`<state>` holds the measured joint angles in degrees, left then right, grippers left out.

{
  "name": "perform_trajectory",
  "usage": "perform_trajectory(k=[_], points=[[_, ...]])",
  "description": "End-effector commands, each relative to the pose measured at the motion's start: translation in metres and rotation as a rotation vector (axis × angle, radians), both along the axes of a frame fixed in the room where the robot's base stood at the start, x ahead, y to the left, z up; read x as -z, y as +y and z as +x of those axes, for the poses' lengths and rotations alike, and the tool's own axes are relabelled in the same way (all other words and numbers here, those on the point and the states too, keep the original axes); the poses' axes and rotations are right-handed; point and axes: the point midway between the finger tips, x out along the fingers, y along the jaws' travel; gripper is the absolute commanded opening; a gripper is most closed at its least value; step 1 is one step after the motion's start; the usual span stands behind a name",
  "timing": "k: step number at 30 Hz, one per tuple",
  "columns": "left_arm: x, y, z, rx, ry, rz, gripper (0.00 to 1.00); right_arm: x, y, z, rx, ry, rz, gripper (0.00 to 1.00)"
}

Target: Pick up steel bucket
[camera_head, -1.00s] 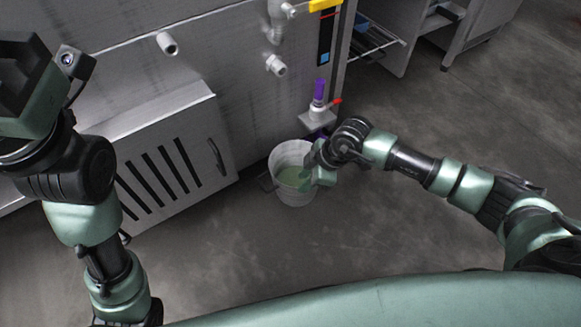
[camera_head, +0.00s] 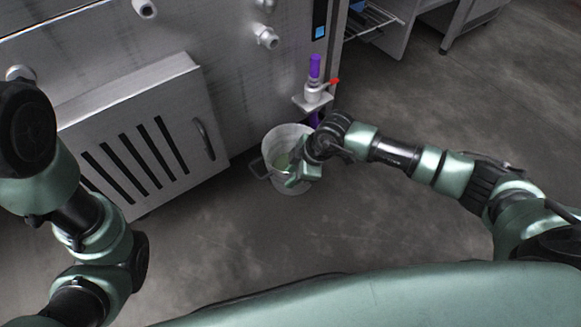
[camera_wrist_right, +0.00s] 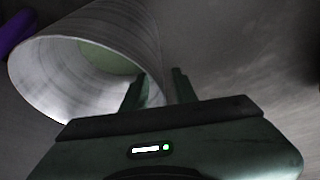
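The steel bucket (camera_head: 288,135) stands on the floor beside the steel unit, below the purple-handled valve. Its inside shows a pale green surface, and a dark handle sticks out on its left. My right gripper (camera_head: 293,176) is at the bucket's near right side, covering part of it. In the right wrist view the bucket (camera_wrist_right: 95,65) fills the upper left, and my right gripper (camera_wrist_right: 158,88) is open. One finger overlaps the bucket's opening and the other is outside, with the rim between them; contact is unclear. My left arm is at the left, its gripper out of view.
The steel unit (camera_head: 240,80) rises behind the bucket, with a slotted panel (camera_head: 100,115) to the left. The valve (camera_head: 314,90) with a red lever is just above the bucket. The floor (camera_head: 400,230) in front and to the right is clear.

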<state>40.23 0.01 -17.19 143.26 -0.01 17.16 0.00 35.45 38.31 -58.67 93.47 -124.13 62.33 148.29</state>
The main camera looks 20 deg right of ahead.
Motion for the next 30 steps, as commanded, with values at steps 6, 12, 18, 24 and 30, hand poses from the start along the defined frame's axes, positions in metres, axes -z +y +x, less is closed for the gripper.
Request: perform_trajectory(k=[6,12,18,24,30], points=[[-0.0006,0.0,-0.0001,0.0,0.0,0.0,0.42,-0.0007,-0.0001,0.0,0.0,0.0,0.0,0.0],[-0.0005,-0.0001,-0.0003,0.0,-0.001,0.0,0.42,-0.0007,-0.0001,-0.0001,0.0,0.0,0.0,0.0],[-0.0004,-0.0001,-0.0003,0.001,-0.001,0.0,0.42,-0.0007,-0.0001,-0.0002,0.0,0.0,0.0,0.0],[-0.0004,-0.0001,-0.0002,0.001,-0.001,0.0,0.42,-0.0005,-0.0001,-0.0003,0.0,0.001,0.0,0.0],[-0.0004,-0.0002,0.0,0.001,0.0,0.0,0.42,-0.0005,-0.0001,-0.0003,0.0,0.001,0.0,0.0]])
